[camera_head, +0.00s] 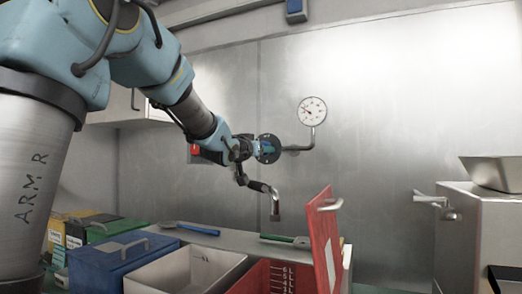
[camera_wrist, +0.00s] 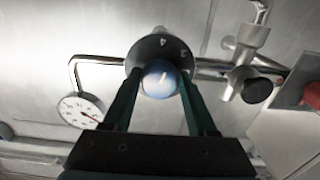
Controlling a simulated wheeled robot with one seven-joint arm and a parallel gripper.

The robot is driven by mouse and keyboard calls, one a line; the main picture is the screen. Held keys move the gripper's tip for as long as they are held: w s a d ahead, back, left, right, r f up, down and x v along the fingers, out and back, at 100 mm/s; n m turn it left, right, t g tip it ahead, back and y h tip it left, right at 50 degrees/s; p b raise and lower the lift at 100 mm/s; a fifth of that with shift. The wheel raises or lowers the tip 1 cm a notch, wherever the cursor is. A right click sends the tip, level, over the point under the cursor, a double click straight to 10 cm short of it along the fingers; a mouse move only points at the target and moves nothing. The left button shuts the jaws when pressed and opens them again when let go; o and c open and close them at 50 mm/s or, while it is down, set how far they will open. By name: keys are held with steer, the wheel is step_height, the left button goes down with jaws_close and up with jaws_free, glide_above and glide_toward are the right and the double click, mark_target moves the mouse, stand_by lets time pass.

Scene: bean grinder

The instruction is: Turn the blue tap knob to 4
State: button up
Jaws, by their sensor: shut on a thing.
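The blue tap knob (camera_wrist: 160,82) sits in front of a dark round dial (camera_wrist: 148,50) in the wrist view. A "4" and a "3" show on the dial's upper right part; its other marks are hidden. A short white mark is on the knob; I cannot tell exactly which number it lines up with. My gripper (camera_wrist: 160,88) has one finger on each side of the knob and is shut on it. In the head view my gripper (camera_head: 256,149) reaches the dial (camera_head: 268,148) on the back wall, and the knob is mostly hidden.
A pressure gauge (camera_head: 312,111) on a bent pipe is right of the dial. A spout (camera_head: 275,205) hangs below my wrist. An open red box (camera_head: 322,240), a white bin (camera_head: 188,270) and a blue box (camera_head: 122,262) stand below. A metal machine (camera_head: 480,225) is at right.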

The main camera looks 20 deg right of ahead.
steer(key=shift+f, duration=0.1)
steer(key=o, duration=1.4)
steer(key=shift+c, duration=0.2)
steer(key=b+v, duration=0.2)
steer(key=v, duration=0.8)
steer(key=shift+s+a, duration=0.3)
